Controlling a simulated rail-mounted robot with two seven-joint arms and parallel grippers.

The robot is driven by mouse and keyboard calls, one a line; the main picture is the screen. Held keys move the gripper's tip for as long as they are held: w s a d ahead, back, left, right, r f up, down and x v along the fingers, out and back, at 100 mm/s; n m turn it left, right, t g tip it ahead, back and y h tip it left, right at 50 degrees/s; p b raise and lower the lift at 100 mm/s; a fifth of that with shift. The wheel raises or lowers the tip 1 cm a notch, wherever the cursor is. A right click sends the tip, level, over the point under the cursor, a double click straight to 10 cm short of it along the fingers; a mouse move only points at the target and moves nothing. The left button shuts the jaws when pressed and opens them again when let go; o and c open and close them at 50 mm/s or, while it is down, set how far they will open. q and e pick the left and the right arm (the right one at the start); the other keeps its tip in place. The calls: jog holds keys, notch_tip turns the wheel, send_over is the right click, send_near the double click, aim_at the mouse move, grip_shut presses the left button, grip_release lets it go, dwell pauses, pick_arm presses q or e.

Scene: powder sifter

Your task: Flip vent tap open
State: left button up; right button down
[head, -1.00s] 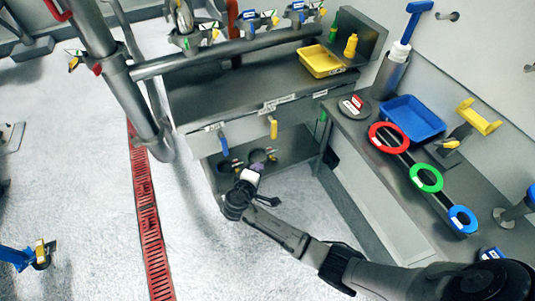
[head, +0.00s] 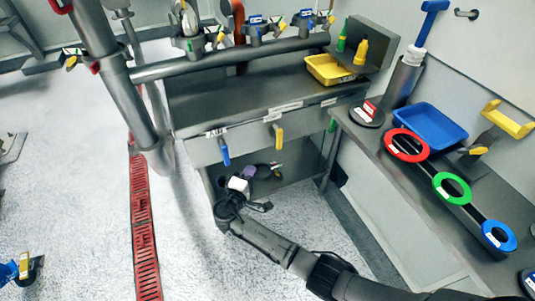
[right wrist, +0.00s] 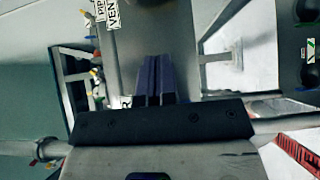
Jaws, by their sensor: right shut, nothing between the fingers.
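Three tap handles hang along the front edge of the grey bench in the head view: a blue one (head: 225,153), a yellow one (head: 278,135) and a green one (head: 332,125). The white labels above them are too small to read there. In the right wrist view a white label (right wrist: 112,12) begins with "VENT"; which handle it belongs to I cannot tell. My right gripper (head: 248,171) is below the bench edge, a little below and right of the blue handle, apart from it. Its purple fingers (right wrist: 153,78) are together and empty. My left gripper is not in view.
A lower shelf (head: 300,172) lies behind my right gripper. A grey post (head: 120,85) and rail stand at the left. The right-hand bench holds a blue tray (head: 430,127) and red, green and blue rings. A yellow tray (head: 330,70) sits on the bench.

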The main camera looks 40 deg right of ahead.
jog(key=b, duration=0.3)
send_near(277, 136)
jog(key=w+d+f, duration=0.2)
jog(key=w+f, duration=0.2)
jog(key=w, duration=0.1)
jog(key=d, duration=0.2)
jog(key=s+d+b, duration=0.1)
jog(key=shift+d+r, duration=0.2)
jog(key=shift+d, duration=0.2)
jog(key=shift+s+d, duration=0.15)
